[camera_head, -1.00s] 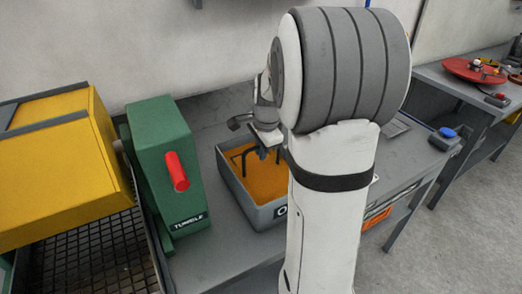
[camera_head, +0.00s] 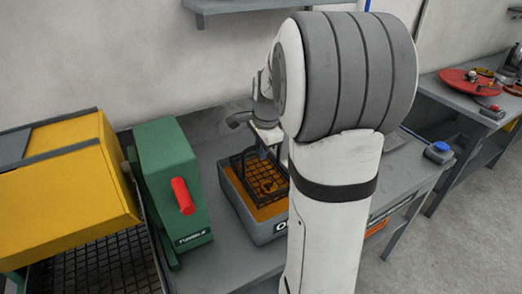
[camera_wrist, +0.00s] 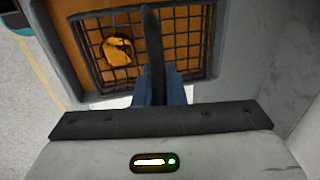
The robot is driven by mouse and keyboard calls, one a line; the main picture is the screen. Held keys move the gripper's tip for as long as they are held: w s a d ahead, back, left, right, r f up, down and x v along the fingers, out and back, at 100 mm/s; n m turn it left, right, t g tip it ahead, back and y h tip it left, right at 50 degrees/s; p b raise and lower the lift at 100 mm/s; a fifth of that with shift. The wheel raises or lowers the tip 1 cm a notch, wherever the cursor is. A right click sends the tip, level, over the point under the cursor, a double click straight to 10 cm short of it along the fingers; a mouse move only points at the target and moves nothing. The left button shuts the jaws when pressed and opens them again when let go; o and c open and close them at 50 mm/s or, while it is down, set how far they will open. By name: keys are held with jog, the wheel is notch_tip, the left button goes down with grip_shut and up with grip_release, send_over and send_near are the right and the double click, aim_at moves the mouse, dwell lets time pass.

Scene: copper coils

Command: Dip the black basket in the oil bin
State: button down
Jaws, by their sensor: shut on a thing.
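The black basket (camera_head: 279,182) is a wire mesh basket, seen inside the grey oil bin (camera_head: 235,207). Orange oil (camera_head: 266,212) shows around and through the mesh. My gripper (camera_head: 264,150) is above the basket, shut on its handle. In the wrist view the handle (camera_wrist: 152,50) runs up between the blue fingers (camera_wrist: 158,88), and the basket mesh (camera_wrist: 185,38) fills the upper middle. A copper-coloured coil (camera_wrist: 118,50) lies in the basket. The basket's exact depth in the oil is hard to tell.
A green tumbler unit (camera_head: 172,190) with a red handle (camera_head: 183,196) stands left of the bin. A yellow box (camera_head: 65,190) is farther left above a dark grid. A blue-topped item (camera_head: 439,150) sits at the bench's right. The wall is close behind.

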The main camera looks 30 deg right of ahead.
jog(key=shift+r+p, duration=1.45)
jog(key=shift+r, duration=0.9)
jog(key=shift+r+p, duration=1.15)
jog(key=shift+r, duration=0.3)
